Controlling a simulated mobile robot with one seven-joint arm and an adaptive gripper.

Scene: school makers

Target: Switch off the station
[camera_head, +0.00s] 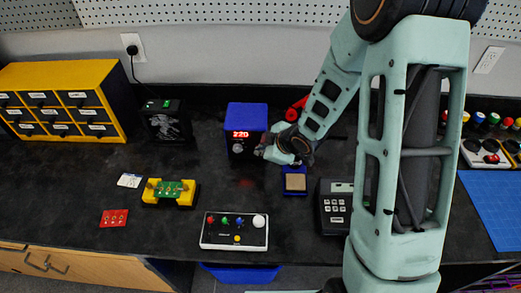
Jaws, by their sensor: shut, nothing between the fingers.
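The station (246,119) is a box with a blue top and a dark front, standing at the back middle of the black bench. Its red display (240,134) is lit and reads 220. A round knob (238,148) shows below the display. My gripper (261,151) is shut and empty, just right of the station's front at about knob height. I cannot tell whether its tips touch the station. The gripper and wrist hide part of the station's right side. No power switch on the station can be made out.
A black box (168,125) with a green-lit top stands left of the station, near a cable to the wall outlet (131,44). A blue stand with a tan sponge (295,182), a keypad device (335,205), a white button panel (235,231) and a yellow circuit-board holder (170,192) lie nearby.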

